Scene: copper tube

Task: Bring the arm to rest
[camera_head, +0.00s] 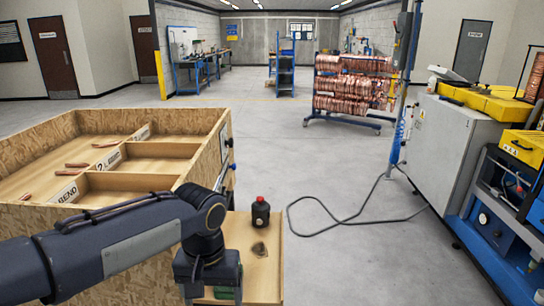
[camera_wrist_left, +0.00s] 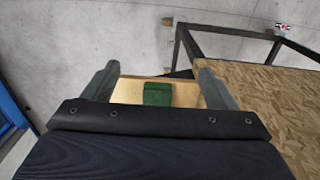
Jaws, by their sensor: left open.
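My left arm comes in from the lower left of the head view, and my left gripper (camera_head: 208,284) hangs down over the near left part of a small wooden table (camera_head: 263,285). In the left wrist view my left gripper (camera_wrist_left: 158,72) has its two fingers wide apart with nothing between them. A green block (camera_wrist_left: 157,94) lies beyond the fingers on the light wooden surface. Part of a green thing (camera_head: 223,293) shows beside the gripper in the head view. My right gripper is not in view.
A wooden crate (camera_head: 95,249) with labelled compartments holding a few copper pieces stands left. A dark bottle with a red cap (camera_head: 260,212) stands on the small table. A black cable (camera_head: 330,233) lies on the floor; a grey cabinet (camera_head: 440,148) stands right.

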